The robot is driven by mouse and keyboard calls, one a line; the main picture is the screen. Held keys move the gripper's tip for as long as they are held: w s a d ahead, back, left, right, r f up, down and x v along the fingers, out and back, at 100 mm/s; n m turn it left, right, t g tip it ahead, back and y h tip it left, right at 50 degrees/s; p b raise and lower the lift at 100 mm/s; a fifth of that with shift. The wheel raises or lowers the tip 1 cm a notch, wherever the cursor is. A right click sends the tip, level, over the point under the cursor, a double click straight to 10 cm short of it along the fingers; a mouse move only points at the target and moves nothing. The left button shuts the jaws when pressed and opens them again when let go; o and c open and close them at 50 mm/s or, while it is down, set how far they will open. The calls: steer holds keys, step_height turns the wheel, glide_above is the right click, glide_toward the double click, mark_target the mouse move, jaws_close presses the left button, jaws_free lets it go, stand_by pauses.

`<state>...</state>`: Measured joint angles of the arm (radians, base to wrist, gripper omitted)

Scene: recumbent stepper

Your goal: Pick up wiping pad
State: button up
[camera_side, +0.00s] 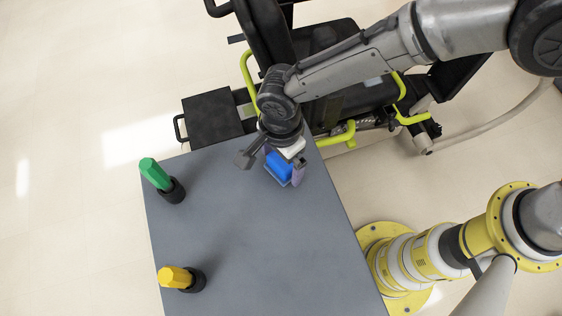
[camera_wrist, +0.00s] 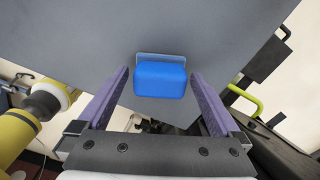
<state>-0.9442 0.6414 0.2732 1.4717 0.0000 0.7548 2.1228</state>
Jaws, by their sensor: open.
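The wiping pad is a blue block with a paler bluish layer along one edge. In the side view the wiping pad (camera_side: 279,168) is near the far right corner of the grey table, partly hidden by my gripper (camera_side: 283,176). In the wrist view the pad (camera_wrist: 160,79) lies ahead, between the lines of the two purple fingers. My gripper (camera_wrist: 160,80) is open, with one finger on each side of the pad and visible gaps between. I cannot tell how high the fingertips are above the table.
The grey table (camera_side: 240,235) is mostly bare. A green-topped object (camera_side: 155,174) and a yellow-topped one (camera_side: 176,277) stand in black holders at its left. The black recumbent stepper with lime handles (camera_side: 350,130) is close behind the table's far edge. A yellow-and-white robot arm (camera_side: 425,250) stands at the right.

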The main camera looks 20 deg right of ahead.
steer(key=shift+c, duration=0.3)
steer(key=c, duration=1.4)
steer(key=shift+r, duration=0.1)
steer(key=shift+r, duration=0.1)
steer(key=shift+r, duration=0.6)
steer(key=s+d+r, duration=0.2)
steer(key=d+r, duration=0.1)
steer(key=s+d+r, duration=0.3)
steer(key=d+r, duration=0.1)
steer(key=s+d+r, duration=0.3)
steer(key=d+r, duration=0.1)
steer(key=shift+s+d+r, duration=0.1)
steer(key=shift+d+r, duration=0.1)
steer(key=shift+r, duration=0.05)
